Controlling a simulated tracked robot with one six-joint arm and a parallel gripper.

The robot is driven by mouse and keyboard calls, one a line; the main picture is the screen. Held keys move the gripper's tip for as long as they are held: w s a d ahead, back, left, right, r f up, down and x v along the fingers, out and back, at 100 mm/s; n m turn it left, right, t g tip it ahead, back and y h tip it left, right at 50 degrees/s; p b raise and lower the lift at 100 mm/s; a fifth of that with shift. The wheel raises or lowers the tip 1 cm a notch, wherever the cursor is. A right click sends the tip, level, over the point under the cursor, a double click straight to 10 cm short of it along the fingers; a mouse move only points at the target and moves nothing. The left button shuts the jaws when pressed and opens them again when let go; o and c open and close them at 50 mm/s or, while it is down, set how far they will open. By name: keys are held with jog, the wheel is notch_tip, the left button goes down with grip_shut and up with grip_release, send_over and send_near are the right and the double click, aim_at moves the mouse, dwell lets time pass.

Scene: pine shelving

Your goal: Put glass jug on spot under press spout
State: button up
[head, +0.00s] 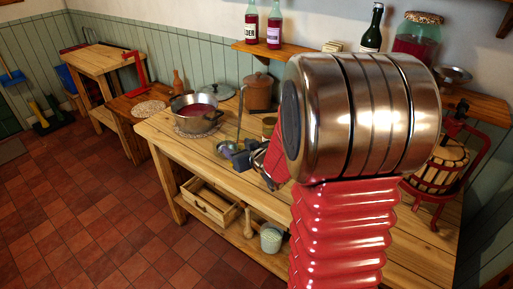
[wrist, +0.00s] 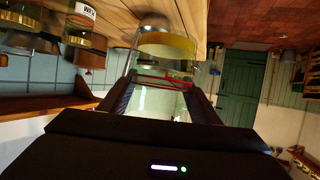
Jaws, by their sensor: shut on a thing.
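My gripper (wrist: 160,84) is shut on the clear glass jug (wrist: 156,101), whose wall shows between the two dark fingers in the wrist view. In the head view my gripper (head: 242,157) is partly hidden by my metal wrist, above the workbench, and the jug cannot be made out clearly. The fruit press (head: 440,165), with a slatted wooden basket and red frame, stands at the right end of the bench. My arm stands in front of part of it. Its spout and the spot below it cannot be made out.
The workbench (head: 160,128) bears a steel pot (head: 197,119) of red liquid and a brown lidded crock (head: 258,91). A wall shelf (head: 285,56) above holds bottles and a large red jar (head: 418,42).

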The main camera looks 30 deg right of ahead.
jog(key=w+a+f, duration=0.1)
jog(key=w+a, duration=0.1)
jog(key=a, duration=0.7)
jog(key=w+a+f+n+y, duration=0.1)
jog(key=w+a, duration=0.1)
jog(key=a, duration=0.8)
jog(key=shift+a, duration=0.15)
